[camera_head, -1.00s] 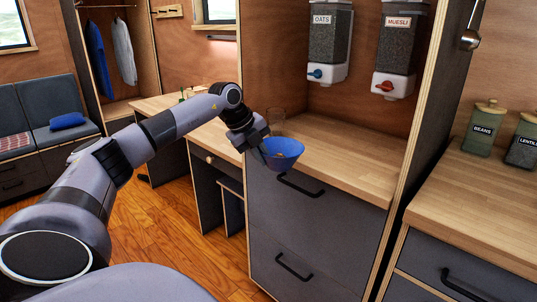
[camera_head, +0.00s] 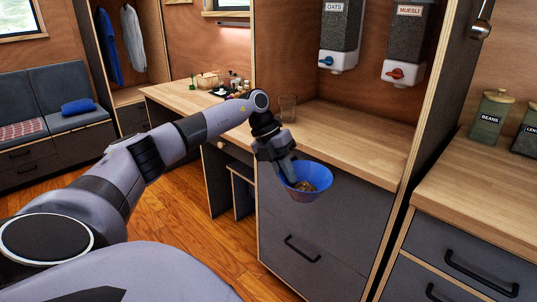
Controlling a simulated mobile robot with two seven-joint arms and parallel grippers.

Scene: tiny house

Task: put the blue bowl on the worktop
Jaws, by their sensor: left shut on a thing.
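The blue bowl (camera_head: 318,178) is held by my left gripper (camera_head: 286,170), which is shut on its left rim. Brownish contents show inside the bowl. The bowl hangs in front of the grey drawer unit, by the front edge of the wooden worktop (camera_head: 345,138) below the dispensers. A second worktop (camera_head: 475,205) is at the right, beyond an upright panel. My right gripper is not in view.
Oats (camera_head: 340,35) and muesli (camera_head: 405,40) dispensers hang above the worktop. A beans jar (camera_head: 490,117) stands on the right worktop. The middle of the dispenser worktop is bare.

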